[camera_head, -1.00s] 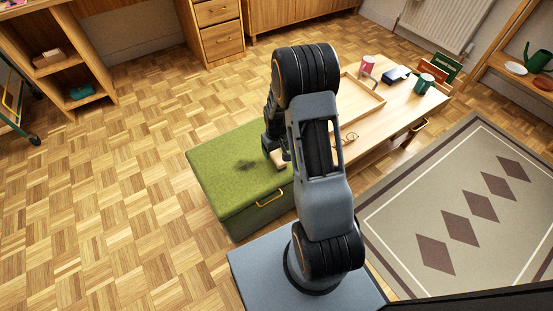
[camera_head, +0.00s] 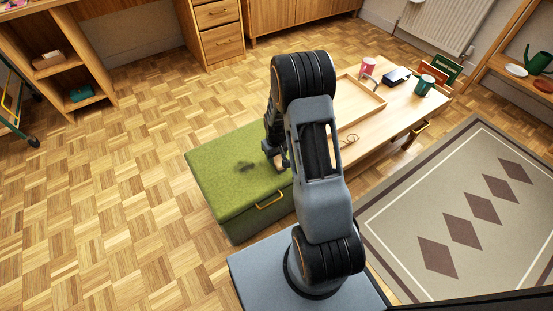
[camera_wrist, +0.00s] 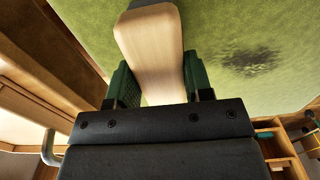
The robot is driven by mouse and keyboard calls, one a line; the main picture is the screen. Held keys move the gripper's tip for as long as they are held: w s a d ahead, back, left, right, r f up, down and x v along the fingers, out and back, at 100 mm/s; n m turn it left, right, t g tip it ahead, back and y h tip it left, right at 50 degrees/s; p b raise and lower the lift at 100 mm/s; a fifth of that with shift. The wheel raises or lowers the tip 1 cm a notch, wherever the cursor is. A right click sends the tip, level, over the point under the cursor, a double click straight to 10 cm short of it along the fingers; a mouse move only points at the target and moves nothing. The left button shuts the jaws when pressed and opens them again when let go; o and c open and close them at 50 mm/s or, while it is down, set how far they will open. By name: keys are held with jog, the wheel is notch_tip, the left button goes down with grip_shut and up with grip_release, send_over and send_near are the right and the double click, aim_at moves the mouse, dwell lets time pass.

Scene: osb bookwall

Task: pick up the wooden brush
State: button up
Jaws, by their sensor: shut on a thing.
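The wooden brush (camera_wrist: 152,55) shows in the wrist view as a pale wooden block with rounded corners and a dark edge at its far end. My gripper (camera_wrist: 155,85) is shut on it, with a green pad against each side. The green ottoman (camera_head: 225,170) fills the background behind the brush in the wrist view. In the head view my gripper (camera_head: 276,155) is over the right part of the ottoman, beside the table. The brush is mostly hidden there by my arm, and I cannot tell how far it is above the ottoman.
A low wooden table (camera_head: 398,105) stands right of the ottoman, with a tray (camera_head: 377,102), a pink cup (camera_head: 368,65), a green mug (camera_head: 424,85) and glasses (camera_head: 350,138). A dark smudge (camera_wrist: 250,62) marks the ottoman top. Open parquet floor (camera_head: 120,180) lies to the left.

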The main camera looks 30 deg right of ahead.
jog(key=shift+r, duration=0.5)
notch_tip(320, 180, up, 2)
jog(key=shift+r+p, duration=0.15)
jog(key=shift+p, duration=0.5)
jog(key=s+r+p, duration=0.1)
jog(key=r, duration=0.1)
jog(key=s+d+r+p, duration=0.1)
jog(key=s+r, duration=0.1)
jog(key=s+d+r+p, duration=0.1)
jog(key=r, duration=0.1)
jog(key=shift+s+r, duration=0.3)
jog(key=shift+s, duration=0.1)
jog(key=s+d+r, duration=0.1)
jog(key=s, duration=0.1)
jog(key=s+d+r+p, duration=0.1)
jog(key=s, duration=0.2)
jog(key=s+d+r+p, duration=0.1)
jog(key=s, duration=0.2)
jog(key=shift+s+r, duration=0.1)
jog(key=shift+s, duration=0.05)
